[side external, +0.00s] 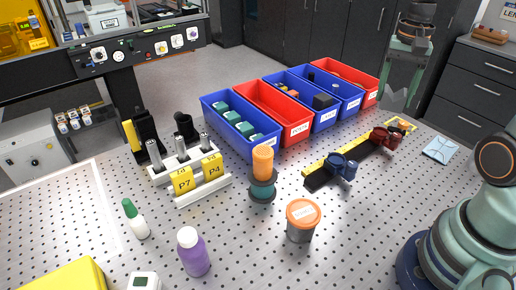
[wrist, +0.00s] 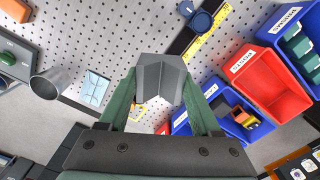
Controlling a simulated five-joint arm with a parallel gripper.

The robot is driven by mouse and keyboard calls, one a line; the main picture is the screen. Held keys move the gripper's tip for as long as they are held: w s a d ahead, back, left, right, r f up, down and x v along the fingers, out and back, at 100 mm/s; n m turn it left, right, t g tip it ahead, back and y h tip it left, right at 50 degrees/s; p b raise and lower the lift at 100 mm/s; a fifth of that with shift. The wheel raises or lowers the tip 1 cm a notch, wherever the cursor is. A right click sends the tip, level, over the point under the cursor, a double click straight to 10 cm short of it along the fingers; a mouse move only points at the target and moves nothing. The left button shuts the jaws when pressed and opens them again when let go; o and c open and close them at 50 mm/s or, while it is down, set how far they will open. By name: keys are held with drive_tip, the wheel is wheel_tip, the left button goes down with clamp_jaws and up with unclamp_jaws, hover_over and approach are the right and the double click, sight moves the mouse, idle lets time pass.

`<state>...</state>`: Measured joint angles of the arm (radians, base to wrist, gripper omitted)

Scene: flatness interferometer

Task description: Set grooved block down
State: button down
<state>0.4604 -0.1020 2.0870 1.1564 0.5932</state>
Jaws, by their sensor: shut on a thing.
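The grooved block is a grey piece with a V-shaped groove. It shows large in the wrist view (wrist: 160,78), between the green fingers of my gripper (wrist: 160,92). My gripper is shut on it. In the side view my gripper (side external: 398,92) hangs at the upper right with its fingers pointing down, and the grey block (side external: 397,101) shows at their tips. The block appears apart from the table surface, near its far right edge. Its underside is hidden.
A black rail (side external: 350,163) with a yellow ruler, a blue clamp (side external: 342,165) and a dark red clamp (side external: 384,138) lies on the perforated table. Red and blue bins (side external: 272,110) stand behind it. A light blue cloth (side external: 440,150) lies at right.

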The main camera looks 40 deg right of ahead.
drive_tip(key=w+a+n, duration=0.3)
drive_tip(key=w+a, duration=0.1)
drive_tip(key=a, duration=0.6)
drive_tip(key=n, duration=0.9)
hover_over(267, 278)
wheel_tip(267, 278, down, 20)
drive_tip(key=shift+r, duration=0.1)
drive_tip(key=shift+f, duration=0.2)
drive_tip(key=shift+c, duration=0.4)
unclamp_jaws()
